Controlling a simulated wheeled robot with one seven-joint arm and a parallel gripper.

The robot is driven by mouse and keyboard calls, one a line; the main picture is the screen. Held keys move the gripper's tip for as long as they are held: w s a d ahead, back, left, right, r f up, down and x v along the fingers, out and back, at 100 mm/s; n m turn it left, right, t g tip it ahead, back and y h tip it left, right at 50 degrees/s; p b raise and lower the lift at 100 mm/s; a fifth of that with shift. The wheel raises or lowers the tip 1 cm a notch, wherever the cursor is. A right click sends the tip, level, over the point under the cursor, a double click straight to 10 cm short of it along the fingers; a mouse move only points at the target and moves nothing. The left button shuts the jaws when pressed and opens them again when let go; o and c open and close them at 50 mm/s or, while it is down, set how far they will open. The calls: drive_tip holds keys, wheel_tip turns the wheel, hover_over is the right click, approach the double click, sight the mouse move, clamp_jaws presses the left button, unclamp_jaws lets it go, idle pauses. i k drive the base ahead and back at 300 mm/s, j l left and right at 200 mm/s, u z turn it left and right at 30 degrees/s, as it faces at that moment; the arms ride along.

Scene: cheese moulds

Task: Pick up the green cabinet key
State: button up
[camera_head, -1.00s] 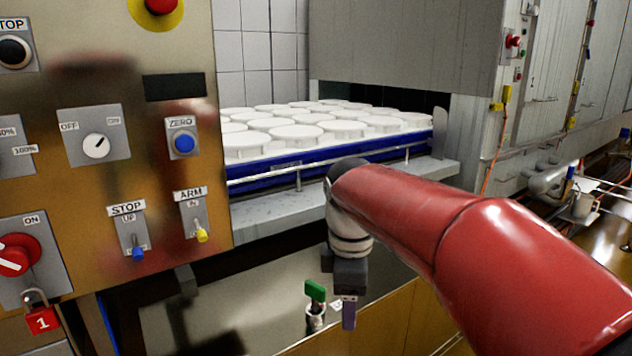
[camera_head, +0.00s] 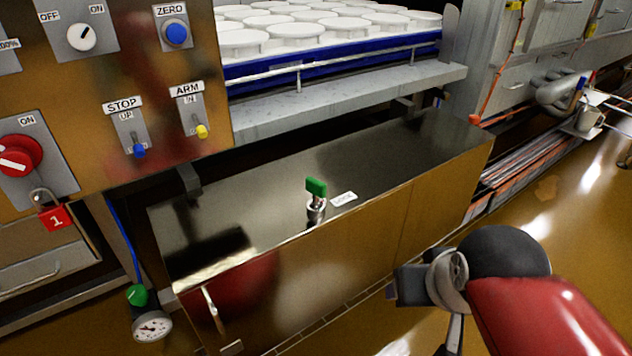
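The green cabinet key (camera_head: 316,188) stands upright in a silver lock cylinder (camera_head: 316,209) on the top of a low metal cabinet (camera_head: 400,150), near its front edge. A small white label (camera_head: 344,199) lies just right of it. My gripper (camera_head: 398,287) is at the lower right, in front of the cabinet and well apart from the key. It appears as a dark block seen from the side, and its finger opening cannot be made out. Nothing is seen in it.
A control panel (camera_head: 150,70) with switches and a red padlock tag (camera_head: 56,217) stands at the left. A conveyor of white moulds with a blue side (camera_head: 260,72) and a grey ledge (camera_head: 400,88) lie behind the cabinet. A gauge (camera_head: 152,326) hangs lower left. Space above the cabinet top is open.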

sight(317, 188)
drive_tip(key=l+u, duration=0.25)
drive_tip(key=u, duration=0.15)
drive_tip(key=i+l+u, duration=0.1)
drive_tip(key=l+u, duration=0.65)
drive_tip(key=j, duration=0.15)
